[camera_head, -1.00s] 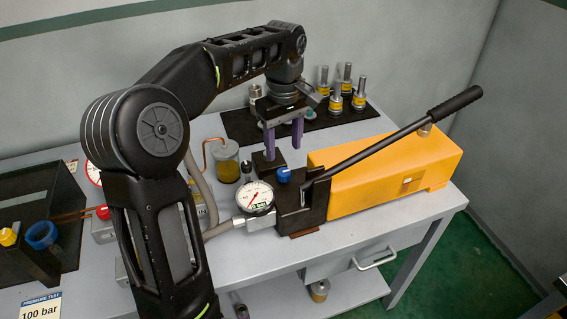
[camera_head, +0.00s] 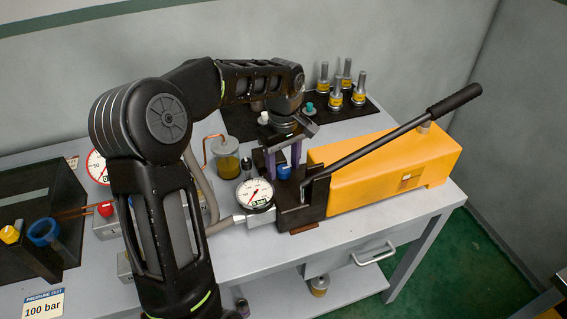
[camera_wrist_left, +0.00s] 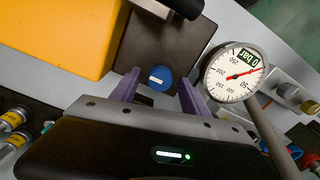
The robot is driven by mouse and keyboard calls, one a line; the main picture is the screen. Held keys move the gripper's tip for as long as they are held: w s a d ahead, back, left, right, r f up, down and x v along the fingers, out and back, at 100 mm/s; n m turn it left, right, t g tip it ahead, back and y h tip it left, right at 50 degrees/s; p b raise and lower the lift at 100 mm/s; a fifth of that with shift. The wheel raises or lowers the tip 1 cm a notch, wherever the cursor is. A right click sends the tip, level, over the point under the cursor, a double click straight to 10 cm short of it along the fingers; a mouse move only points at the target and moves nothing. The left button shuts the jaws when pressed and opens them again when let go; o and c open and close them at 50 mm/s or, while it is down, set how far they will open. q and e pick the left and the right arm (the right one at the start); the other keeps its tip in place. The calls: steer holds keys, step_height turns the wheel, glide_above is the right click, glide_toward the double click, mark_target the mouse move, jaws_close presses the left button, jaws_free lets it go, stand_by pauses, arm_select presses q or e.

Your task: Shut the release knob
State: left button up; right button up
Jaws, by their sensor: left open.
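The release knob is a blue round knob (camera_head: 284,173) with a white mark, on the dark block at the near end of the yellow hand pump (camera_head: 385,177). In the left wrist view the blue knob (camera_wrist_left: 160,78) lies between the two purple fingertips. My left gripper (camera_head: 283,169) is open and points down at the knob, one finger on each side of it. I cannot tell whether the fingers touch the knob or how far down they reach. My right gripper is in no view.
A pressure gauge (camera_head: 255,194) reading 0 bar sits left of the knob. The pump's long black lever (camera_head: 390,148) slopes up to the right. An oil jar (camera_head: 228,158) stands behind the gauge. Several fittings (camera_head: 336,92) stand on a dark mat. The bench front is clear.

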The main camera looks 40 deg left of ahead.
arm_select(q)
steer(key=shift+c, duration=0.2)
jaws_close()
steer(key=shift+m, duration=0.6)
steer(key=m, duration=0.3)
steer(key=shift+m, duration=0.3)
steer(key=m, duration=0.4)
steer(key=shift+m, duration=0.3)
steer(key=m, duration=0.8)
steer(key=shift+m, duration=0.3)
